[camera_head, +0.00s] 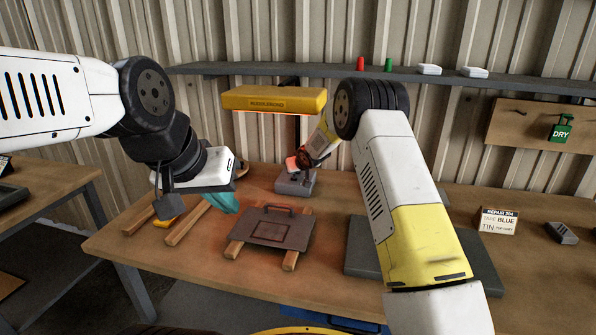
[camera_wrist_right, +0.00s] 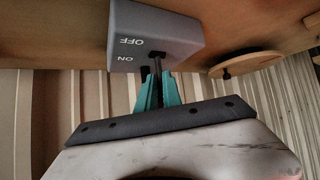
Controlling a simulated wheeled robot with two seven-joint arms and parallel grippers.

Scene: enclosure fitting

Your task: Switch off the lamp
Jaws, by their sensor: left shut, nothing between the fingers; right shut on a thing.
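The yellow lamp (camera_head: 275,100) hangs over the bench; its underside glows orange and there is a reddish light below it. A grey switch box (camera_head: 295,186) stands on the bench under it. In the right wrist view the box (camera_wrist_right: 135,35) carries OFF and ON labels, upside down, and a dark lever (camera_wrist_right: 157,66) sticks out of it. My right gripper (camera_wrist_right: 157,92) is shut on the lever, its teal fingers either side. Which label the lever sits at is hard to tell. My left gripper (camera_head: 226,200) is shut and empty, left of the brown panel.
The brown panel (camera_head: 280,229) with a handle lies on wooden strips (camera_head: 186,223) in front of the switch box. A dark grey mat (camera_head: 360,245) lies right of it, partly behind my right arm. A repair sign (camera_head: 498,221) and a grey block (camera_head: 561,232) stand at the right.

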